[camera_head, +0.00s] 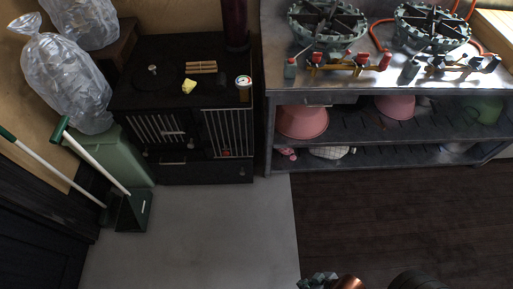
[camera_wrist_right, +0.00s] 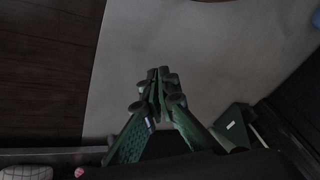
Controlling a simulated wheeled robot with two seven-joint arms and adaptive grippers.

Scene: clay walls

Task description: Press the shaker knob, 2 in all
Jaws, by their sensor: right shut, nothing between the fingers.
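A small round pale knob (camera_head: 152,69) stands up from the top of a black cabinet (camera_head: 160,103) in the head view. I cannot tell for sure that it is the shaker knob. It does not show in the right wrist view. My right gripper (camera_head: 318,281) shows only in part at the bottom edge of the head view, far from the cabinet top. In the right wrist view, the green fingers of my right gripper (camera_wrist_right: 160,78) are together and empty over the floor. My left gripper is in neither view.
A yellow item (camera_head: 188,87), wooden pieces (camera_head: 201,67) and a small can (camera_head: 243,82) are on the cabinet. A metal bench (camera_head: 268,110) with burners stands right. A green bin (camera_head: 122,158), broom and dustpan (camera_head: 133,212) are left. The grey floor (camera_head: 210,225) is clear.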

